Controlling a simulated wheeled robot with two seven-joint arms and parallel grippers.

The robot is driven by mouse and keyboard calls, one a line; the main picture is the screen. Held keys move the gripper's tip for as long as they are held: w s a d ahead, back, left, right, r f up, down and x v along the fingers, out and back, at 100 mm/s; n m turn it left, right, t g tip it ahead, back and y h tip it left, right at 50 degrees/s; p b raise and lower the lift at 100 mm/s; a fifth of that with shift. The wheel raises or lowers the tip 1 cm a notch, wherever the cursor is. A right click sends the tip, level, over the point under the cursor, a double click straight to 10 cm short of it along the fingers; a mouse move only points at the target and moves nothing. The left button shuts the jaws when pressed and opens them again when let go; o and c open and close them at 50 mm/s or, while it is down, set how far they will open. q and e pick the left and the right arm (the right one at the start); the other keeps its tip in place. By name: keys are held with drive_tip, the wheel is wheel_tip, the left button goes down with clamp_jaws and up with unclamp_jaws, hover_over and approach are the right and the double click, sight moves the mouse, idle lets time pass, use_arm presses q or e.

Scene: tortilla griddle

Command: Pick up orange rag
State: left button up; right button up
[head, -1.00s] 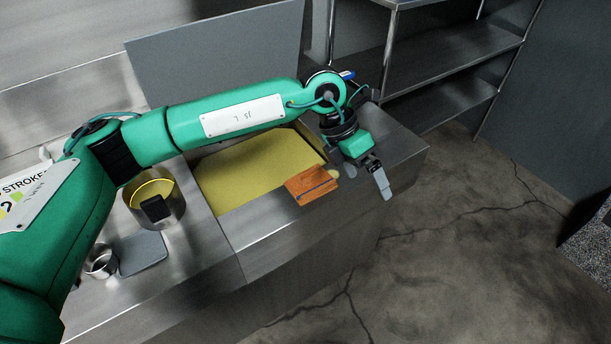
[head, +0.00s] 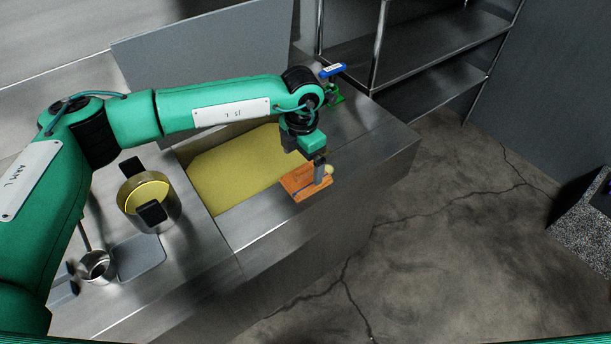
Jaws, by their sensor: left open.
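The orange rag (head: 296,183) lies flat on the steel counter at the front edge of the yellow griddle surface. A dark stripe crosses it. My left gripper (head: 321,178) points down right over the rag's right part, with its fingers hiding some of it. The gripper is open; whether the fingertips touch the rag I cannot tell. My right gripper does not show.
The yellow griddle (head: 232,172) lies behind and left of the rag. A steel pot with yellow contents (head: 146,192), a small steel cup (head: 96,266) and a grey plate (head: 140,257) stand left. A small pale yellow round thing (head: 328,169) sits beside the gripper. A blue-handled item (head: 333,70) stands at the back.

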sight(306, 170)
use_arm(q)
drive_tip(key=f, duration=0.1)
drive_tip(key=f+p, duration=0.1)
drive_tip(key=f, duration=0.1)
drive_tip(key=f+p, duration=0.1)
drive_tip(key=shift+d+f, duration=0.2)
drive_tip(key=shift+d, duration=0.2)
drive_tip(key=shift+f, duration=0.4)
drive_tip(key=shift+c, duration=0.2)
drive_tip(key=c, duration=1)
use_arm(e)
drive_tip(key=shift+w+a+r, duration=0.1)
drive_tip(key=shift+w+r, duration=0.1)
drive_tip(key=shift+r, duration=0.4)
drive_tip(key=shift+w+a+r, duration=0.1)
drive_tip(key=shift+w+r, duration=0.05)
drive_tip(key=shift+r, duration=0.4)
use_arm(q)
drive_tip(key=shift+c, duration=0.2)
